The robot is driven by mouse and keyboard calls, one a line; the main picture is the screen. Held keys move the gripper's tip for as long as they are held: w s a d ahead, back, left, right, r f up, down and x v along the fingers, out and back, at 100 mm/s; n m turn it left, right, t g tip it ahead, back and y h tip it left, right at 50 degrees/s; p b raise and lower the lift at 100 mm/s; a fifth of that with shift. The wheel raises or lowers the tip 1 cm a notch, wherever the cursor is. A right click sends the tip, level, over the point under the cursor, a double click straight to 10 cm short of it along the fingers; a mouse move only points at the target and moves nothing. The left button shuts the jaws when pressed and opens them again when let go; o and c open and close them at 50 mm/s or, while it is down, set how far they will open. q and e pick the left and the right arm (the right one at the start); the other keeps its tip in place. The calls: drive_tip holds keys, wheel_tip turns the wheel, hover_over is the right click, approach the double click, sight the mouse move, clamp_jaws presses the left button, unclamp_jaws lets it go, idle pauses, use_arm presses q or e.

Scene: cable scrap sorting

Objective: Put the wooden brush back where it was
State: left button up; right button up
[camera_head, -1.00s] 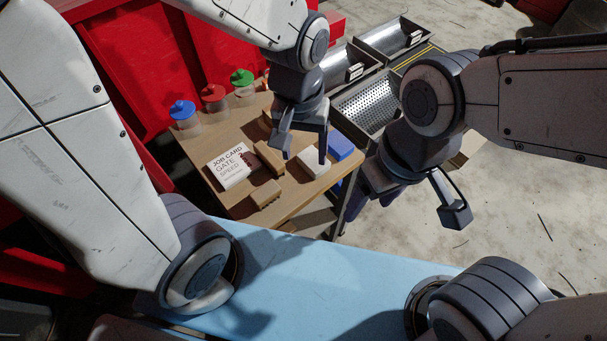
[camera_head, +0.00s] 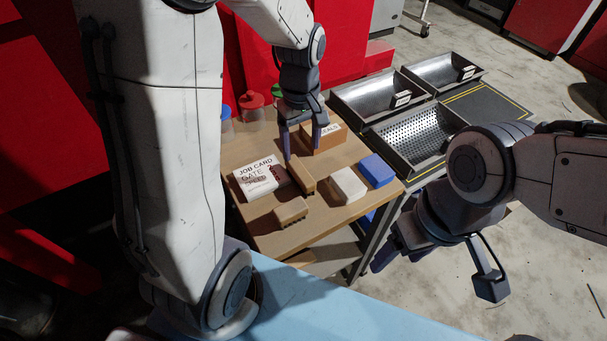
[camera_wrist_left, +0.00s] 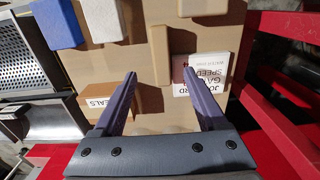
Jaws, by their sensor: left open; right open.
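Two brown wooden pieces lie on the wooden table (camera_head: 330,219). The nearer, shorter one (camera_head: 291,212) has notched or bristled edges; the longer one (camera_head: 301,177) lies beside the job card box (camera_head: 259,177). I cannot tell for sure which is the wooden brush. My left gripper (camera_head: 302,153) is open and empty, above the table at the far end of the longer piece. In the left wrist view the longer piece (camera_wrist_left: 160,55) shows between the fingertips (camera_wrist_left: 157,82), apart from both. My right gripper (camera_head: 436,276) is open and empty, off the table's right side.
A brown SEALS box (camera_head: 322,137) stands just behind the left gripper. A white block (camera_head: 348,186) and a blue block (camera_head: 376,171) lie at the right. Lidded jars (camera_head: 251,105) stand at the back left. Metal trays (camera_head: 437,158) sit beyond the table's right edge.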

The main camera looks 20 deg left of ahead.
sight(302, 172)
use_arm(q)
drive_tip(key=f, duration=1)
drive_tip(key=shift+s+d+f, duration=0.1)
drive_tip(key=shift+s, duration=0.1)
drive_tip(key=shift+c, duration=0.3)
clamp_jaws()
